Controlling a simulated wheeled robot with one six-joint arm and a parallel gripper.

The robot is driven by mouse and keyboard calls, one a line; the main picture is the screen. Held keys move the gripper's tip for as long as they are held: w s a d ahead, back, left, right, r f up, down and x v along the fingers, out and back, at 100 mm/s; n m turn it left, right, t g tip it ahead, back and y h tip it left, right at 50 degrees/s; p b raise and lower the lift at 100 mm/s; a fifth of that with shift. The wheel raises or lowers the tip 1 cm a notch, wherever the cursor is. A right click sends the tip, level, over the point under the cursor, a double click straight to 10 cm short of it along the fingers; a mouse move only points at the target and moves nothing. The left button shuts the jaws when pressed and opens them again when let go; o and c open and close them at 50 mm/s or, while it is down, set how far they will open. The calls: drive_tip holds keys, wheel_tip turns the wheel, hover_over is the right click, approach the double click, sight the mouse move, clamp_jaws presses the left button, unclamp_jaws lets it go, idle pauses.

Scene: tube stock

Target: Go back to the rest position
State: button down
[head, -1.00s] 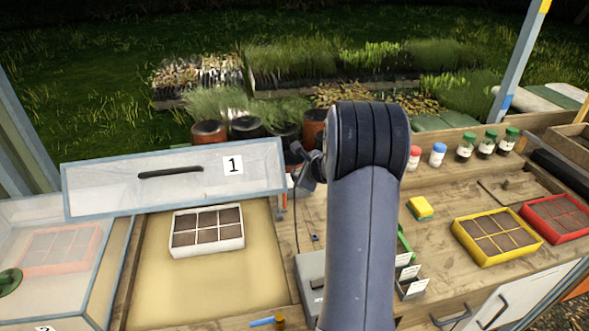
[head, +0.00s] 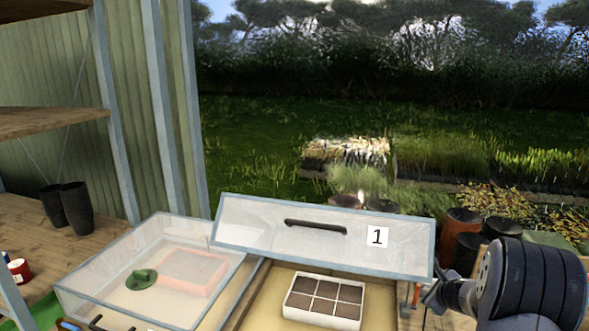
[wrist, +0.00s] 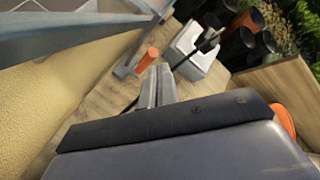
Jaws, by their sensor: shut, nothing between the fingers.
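My gripper (head: 434,297) shows at the lower right of the head view, beside the right end of the raised clear lid marked 1 (head: 270,238). In the wrist view my gripper (wrist: 158,72) has its two fingers together with nothing between them. They point over the wooden bench, near an orange cylinder (wrist: 149,57). Part of my arm hides what lies at the right edge of the head view.
A white tray (head: 292,309) of dark cells sits in the open frame under the lid. To its left is a shut clear-topped frame (head: 82,285) with a pink tray (head: 215,263) inside. Black pots (head: 74,208) stand on shelving at far left.

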drive_tip(key=shift+t, duration=0.3)
drive_tip(key=shift+s+a+f+b, duration=0.2)
drive_tip(key=shift+s+f+b, duration=0.35)
drive_tip(key=shift+f+b, duration=0.5)
drive_tip(key=shift+s+a+f+b, duration=0.2)
drive_tip(key=shift+s+f+b, duration=0.4)
drive_tip(key=shift+f+b, duration=0.45)
drive_tip(key=shift+s+a+f+b, duration=0.2)
drive_tip(key=shift+s+f+b, duration=0.35)
drive_tip(key=shift+f+b, duration=0.5)
drive_tip(key=shift+r+b, duration=0.2)
drive_tip(key=shift+b, duration=0.2)
drive_tip(key=shift+r, duration=0.2)
